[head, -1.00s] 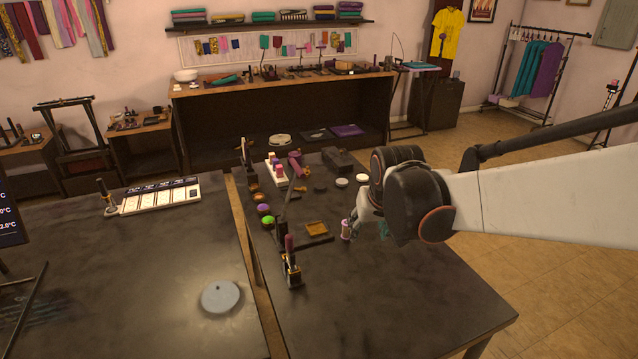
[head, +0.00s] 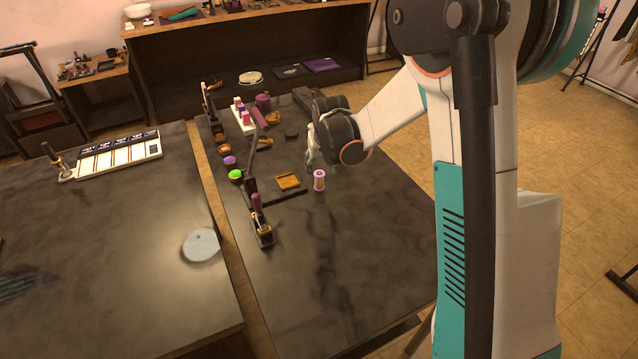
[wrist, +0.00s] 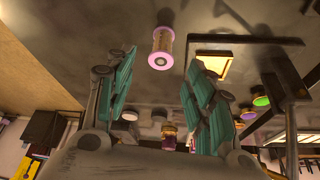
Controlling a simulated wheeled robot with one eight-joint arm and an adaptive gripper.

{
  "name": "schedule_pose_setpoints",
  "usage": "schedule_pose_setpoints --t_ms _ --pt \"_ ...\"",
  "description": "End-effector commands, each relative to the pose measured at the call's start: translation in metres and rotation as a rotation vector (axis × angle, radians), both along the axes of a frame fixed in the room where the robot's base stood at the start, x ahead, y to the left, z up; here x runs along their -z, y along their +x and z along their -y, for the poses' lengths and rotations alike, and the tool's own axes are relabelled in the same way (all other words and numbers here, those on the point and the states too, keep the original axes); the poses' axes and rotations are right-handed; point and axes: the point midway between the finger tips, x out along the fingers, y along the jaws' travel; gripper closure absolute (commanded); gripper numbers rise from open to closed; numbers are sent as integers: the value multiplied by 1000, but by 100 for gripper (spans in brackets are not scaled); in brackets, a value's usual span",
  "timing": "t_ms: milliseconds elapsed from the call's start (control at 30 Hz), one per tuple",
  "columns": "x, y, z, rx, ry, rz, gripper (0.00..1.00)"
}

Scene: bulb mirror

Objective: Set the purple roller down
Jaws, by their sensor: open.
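The purple roller (head: 319,180), a small cylinder with pink-purple ends and a pale middle, stands upright on the dark table (head: 345,240). It also shows in the wrist view (wrist: 161,48), beyond the fingertips and roughly in line with the gap between them. My gripper (head: 314,160) is just behind the roller in the head view, partly hidden by its own wrist. In the wrist view my gripper (wrist: 162,75) has its two teal-padded fingers spread wide with nothing held between them. The roller appears apart from both fingers.
A dark press with a yellow-orange plate (head: 288,181) sits left of the roller. A white rack (head: 243,117) stands further back.

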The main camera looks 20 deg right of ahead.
Motion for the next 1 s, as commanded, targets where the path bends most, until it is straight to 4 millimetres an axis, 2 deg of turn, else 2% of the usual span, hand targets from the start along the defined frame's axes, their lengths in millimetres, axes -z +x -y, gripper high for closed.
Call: schedule_pose_setpoints --t_ms 33,100,367,700,933,967,1000 --pt "10 4 0 0 0 0 51" --pt "16 6 1 0 0 0 51" --pt "28 12 1 0 0 0 51" --pt "66 34 0 0 0 0 51" --pt "67 35 0 0 0 0 51" --pt "67 35 0 0 0 0 53" --pt "67 35 0 0 0 0 62"
